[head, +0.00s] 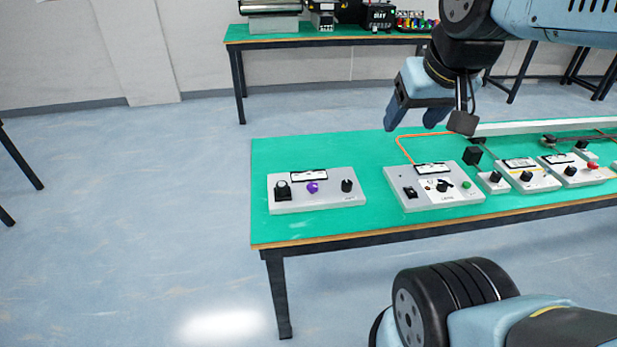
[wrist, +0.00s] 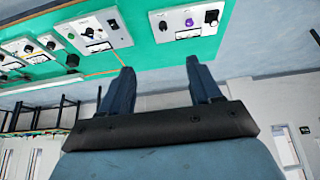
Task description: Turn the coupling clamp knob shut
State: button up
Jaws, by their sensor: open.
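A grey control box (head: 318,200) stands on the left part of the green-topped table. It carries a black knob on a dark base (head: 282,191), a purple knob (head: 312,187) and another black knob (head: 347,185). The labels are too small to read, so I cannot tell which is the clamp knob. In the wrist view this box also shows at the top, with its purple knob (wrist: 189,22) beyond my fingertips. My gripper (head: 412,119) is open and empty, fingers down, above the table's back edge, up and to the right of the box. It touches nothing.
A second grey box (head: 434,196) with a black dial and green button stands to the right, with an orange cable (head: 403,148) behind it. Several smaller boxes (head: 528,177) line the table's right part. The green top (head: 264,160) around the left box is clear. Another table (head: 330,40) stands behind.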

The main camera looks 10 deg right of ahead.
jog(key=shift+w, duration=0.1)
jog(key=n+g, duration=0.6)
jog(key=n, duration=1.4)
send_over(312, 185)
notch_tip(312, 185, down, 24)
notch_tip(312, 185, down, 13)
jog(key=shift+r, duration=0.1)
jog(key=shift+c, duration=0.4)
jog(key=c, duration=1)
jog(key=shift+o, duration=0.2)
jog(key=shift+a, duration=0.1)
